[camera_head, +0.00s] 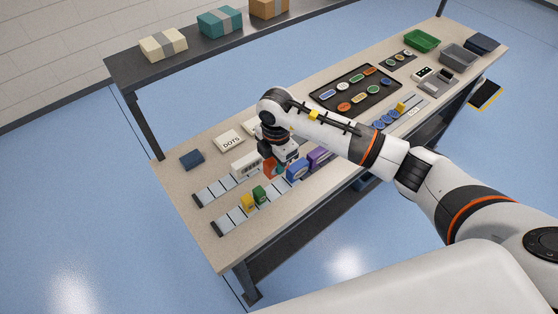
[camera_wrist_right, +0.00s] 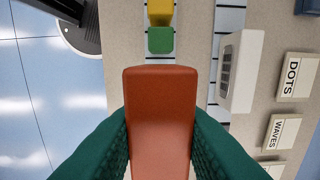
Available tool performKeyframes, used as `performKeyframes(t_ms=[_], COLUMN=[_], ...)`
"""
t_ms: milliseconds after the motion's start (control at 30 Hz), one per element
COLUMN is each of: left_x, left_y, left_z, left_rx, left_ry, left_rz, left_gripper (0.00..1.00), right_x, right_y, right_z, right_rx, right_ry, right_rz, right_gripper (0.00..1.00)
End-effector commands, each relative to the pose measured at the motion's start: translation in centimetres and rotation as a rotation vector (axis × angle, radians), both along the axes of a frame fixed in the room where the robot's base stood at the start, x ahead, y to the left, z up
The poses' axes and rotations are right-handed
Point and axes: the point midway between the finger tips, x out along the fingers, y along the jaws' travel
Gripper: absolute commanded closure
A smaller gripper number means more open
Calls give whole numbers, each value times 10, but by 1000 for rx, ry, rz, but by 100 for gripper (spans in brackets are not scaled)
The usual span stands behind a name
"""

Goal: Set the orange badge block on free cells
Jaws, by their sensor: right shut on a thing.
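The orange badge block (camera_wrist_right: 160,110) is held between the green-padded fingers of my right gripper (camera_wrist_right: 160,142) in the right wrist view. In the head view the block (camera_head: 269,168) shows partly under my right gripper (camera_head: 275,162), over the rack area; its height above the cells cannot be told. The front rack (camera_head: 223,227) has empty cells at its left end, then a yellow block (camera_head: 248,203) and a green block (camera_head: 259,194). A blue block (camera_head: 297,171) and a purple block (camera_head: 319,157) stand further right. The back rack (camera_head: 203,197) has bare cells left of a white block (camera_head: 246,164).
A DOTS card (camera_head: 229,141) and a dark blue block (camera_head: 192,160) lie behind the racks; a WAVES card (camera_wrist_right: 281,132) shows in the wrist view. A black tray of badges (camera_head: 330,95) lies further right. A raised shelf (camera_head: 195,48) runs behind the table.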

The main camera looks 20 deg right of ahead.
Motion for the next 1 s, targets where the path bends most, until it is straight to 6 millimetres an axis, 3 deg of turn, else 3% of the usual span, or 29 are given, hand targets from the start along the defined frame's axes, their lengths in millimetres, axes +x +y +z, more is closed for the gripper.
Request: performKeyframes(t_ms=[300, 733, 1000], left_x=[9, 4, 4], left_y=[10, -7, -3], left_z=[-23, -61, -69], left_rx=[13, -9, -4], left_ry=[-12, -5, -5], left_rz=[3, -2, -2], left_gripper=[48, 48, 48], right_x=[0, 0, 0], right_y=[0, 0, 0], right_z=[-29, -80, -93], right_rx=[0, -1, -1], right_ry=[1, 0, 1], right_rz=[1, 2, 2], right_gripper=[96, 96, 96])
